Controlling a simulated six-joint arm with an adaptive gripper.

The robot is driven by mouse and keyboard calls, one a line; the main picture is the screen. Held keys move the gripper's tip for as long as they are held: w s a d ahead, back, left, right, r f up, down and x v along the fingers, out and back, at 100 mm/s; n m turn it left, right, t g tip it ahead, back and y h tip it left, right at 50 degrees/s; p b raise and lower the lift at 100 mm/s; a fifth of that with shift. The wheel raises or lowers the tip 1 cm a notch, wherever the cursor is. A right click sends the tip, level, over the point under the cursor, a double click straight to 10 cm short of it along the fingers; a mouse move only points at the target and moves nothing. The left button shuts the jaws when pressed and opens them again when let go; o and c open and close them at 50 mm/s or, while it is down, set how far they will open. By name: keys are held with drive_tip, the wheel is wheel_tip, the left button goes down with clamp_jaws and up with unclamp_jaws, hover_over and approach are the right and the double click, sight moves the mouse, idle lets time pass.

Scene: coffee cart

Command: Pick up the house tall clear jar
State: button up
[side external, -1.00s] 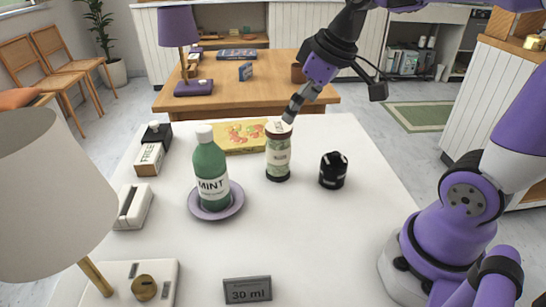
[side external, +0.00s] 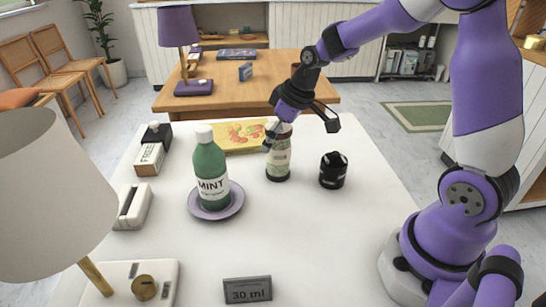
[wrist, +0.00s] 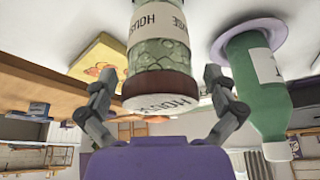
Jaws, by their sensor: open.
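The house tall clear jar (side external: 278,162) stands upright on the white table, with a pale label and a dark base. Its upper part is partly hidden by my gripper (side external: 299,130) in the side view. In the wrist view the jar (wrist: 158,50) appears upside down, its dark-rimmed lid with lettering toward me and "HOUSE" on its label. My gripper (wrist: 162,98) is open, one finger on each side of the lid end, with visible gaps to the jar.
A green MINT bottle (side external: 209,163) stands on a purple saucer (side external: 233,208) left of the jar. A black round object (side external: 333,171) is close on the right. A yellow box (side external: 240,137) lies behind. The table's right front is clear.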

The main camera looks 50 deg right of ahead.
drive_tip(key=shift+w+f, duration=0.15)
drive_tip(key=shift+f, duration=0.2)
drive_tip(key=c, duration=1.5)
drive_tip(key=shift+r, duration=0.1)
